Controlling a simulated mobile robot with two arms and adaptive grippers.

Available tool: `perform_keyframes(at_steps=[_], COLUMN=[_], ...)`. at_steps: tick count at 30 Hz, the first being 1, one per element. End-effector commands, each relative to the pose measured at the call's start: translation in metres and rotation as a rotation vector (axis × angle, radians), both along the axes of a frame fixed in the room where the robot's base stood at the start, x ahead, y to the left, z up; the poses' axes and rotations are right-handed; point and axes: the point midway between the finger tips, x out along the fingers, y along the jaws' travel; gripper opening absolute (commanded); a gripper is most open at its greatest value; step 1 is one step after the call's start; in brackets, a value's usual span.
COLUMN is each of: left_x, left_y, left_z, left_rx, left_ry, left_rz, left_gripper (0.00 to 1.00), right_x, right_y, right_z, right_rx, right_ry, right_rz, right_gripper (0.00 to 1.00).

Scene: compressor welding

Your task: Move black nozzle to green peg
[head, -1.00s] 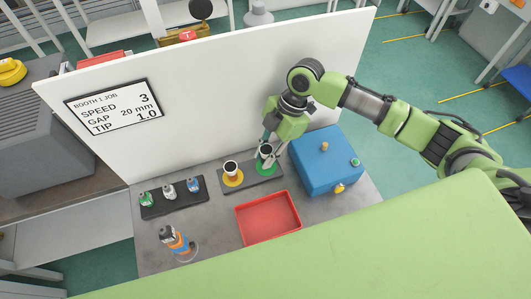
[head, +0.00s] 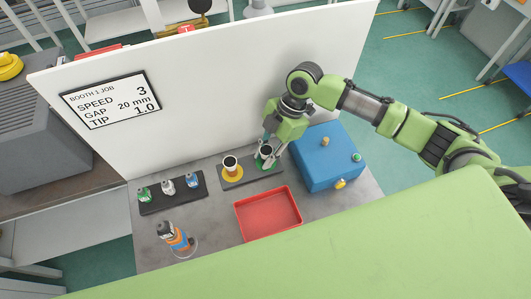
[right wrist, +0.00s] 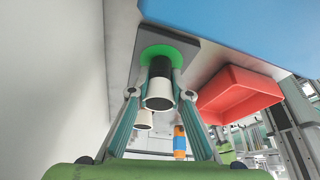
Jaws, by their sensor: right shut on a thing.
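The black nozzle (right wrist: 161,69), a cylinder with a black body and a pale, open end, stands at the green peg's disc (right wrist: 176,49) in the right wrist view. My right gripper (right wrist: 161,86) is shut on it, one finger on each side. In the head view the nozzle (head: 266,151) is upright over the green disc (head: 260,164), partly hidden by my right gripper (head: 268,156). The peg itself is hidden, and I cannot tell whether the nozzle is fully seated. My left gripper is not in view.
A blue box (head: 325,160) is close on the right. A red tray (head: 268,214) lies in front. A white panel (head: 215,90) stands behind. Small bottles (head: 167,187) and an orange-blue bottle (head: 175,238) are left.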

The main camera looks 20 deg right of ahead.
Motion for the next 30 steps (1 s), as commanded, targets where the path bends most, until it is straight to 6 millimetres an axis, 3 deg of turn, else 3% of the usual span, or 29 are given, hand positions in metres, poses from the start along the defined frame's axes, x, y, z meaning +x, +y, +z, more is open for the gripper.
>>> perform_keyframes(at_steps=[1,2,3,4,17,30], left_x=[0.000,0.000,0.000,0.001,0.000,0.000], left_y=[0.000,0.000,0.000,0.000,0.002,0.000], left_z=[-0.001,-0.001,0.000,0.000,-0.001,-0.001], left_rx=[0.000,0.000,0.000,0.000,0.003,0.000], left_ry=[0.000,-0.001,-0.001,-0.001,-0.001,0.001], left_rz=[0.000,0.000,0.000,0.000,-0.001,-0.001], left_gripper=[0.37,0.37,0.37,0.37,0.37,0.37], right_x=[0.000,0.000,0.000,0.000,0.001,0.008], right_y=[0.000,0.000,0.000,0.000,-0.003,-0.035], right_z=[-0.002,-0.002,-0.001,-0.001,0.005,0.084], right_rx=[0.000,0.000,0.000,0.000,0.001,-0.001], right_ry=[0.000,0.000,0.000,0.000,-0.002,-0.004], right_rz=[0.000,0.000,0.000,0.000,-0.001,0.000], right_gripper=[0.00,0.24,0.34,0.38,0.38,0.38])
